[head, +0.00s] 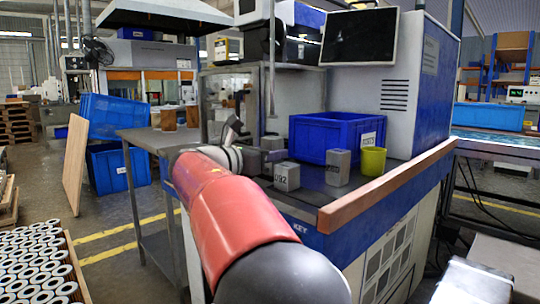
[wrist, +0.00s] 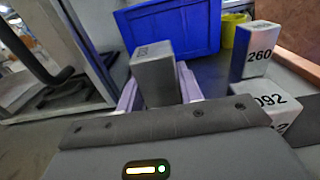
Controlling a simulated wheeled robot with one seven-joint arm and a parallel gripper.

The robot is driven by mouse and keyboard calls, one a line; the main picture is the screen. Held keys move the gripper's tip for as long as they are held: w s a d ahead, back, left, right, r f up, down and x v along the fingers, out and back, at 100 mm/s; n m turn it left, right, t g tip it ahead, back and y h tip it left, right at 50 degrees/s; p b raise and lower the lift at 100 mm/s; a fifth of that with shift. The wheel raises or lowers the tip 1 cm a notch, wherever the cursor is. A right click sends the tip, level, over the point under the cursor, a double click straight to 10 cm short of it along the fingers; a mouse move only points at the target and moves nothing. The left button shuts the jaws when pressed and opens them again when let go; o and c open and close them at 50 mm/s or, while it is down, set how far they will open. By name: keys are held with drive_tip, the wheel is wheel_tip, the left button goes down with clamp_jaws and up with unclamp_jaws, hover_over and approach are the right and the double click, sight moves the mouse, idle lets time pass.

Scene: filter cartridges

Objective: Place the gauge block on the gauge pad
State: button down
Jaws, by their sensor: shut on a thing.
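My gripper (wrist: 158,88) is shut on a grey rectangular block (wrist: 153,72) with small dark marking on its top face; the pale lilac fingers lie on either side of it. In the head view the gripper is partly hidden by my red arm, over the left part of the worktop. A block marked 092 (head: 287,176) stands just right of the gripper and also shows in the wrist view (wrist: 268,106). A taller block marked 260 (wrist: 253,50) stands farther right, also in the head view (head: 338,167). I cannot make out a gauge pad.
A blue crate (head: 312,139) stands behind the blocks, with a yellow cup (head: 373,161) to its right. A wooden rail (head: 385,186) edges the worktop's right side. A machine with a dark screen (head: 359,37) rises behind. Some dark worktop is bare between the blocks.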

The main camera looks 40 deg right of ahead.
drive_tip(key=c, duration=0.9)
unclamp_jaws()
drive_tip(key=shift+f, duration=0.15)
drive_tip(key=shift+r, duration=0.25)
drive_tip(key=a, duration=0.8)
drive_tip(key=s+a, duration=0.1)
drive_tip(key=a, duration=0.3)
drive_tip(key=shift+p, duration=0.4)
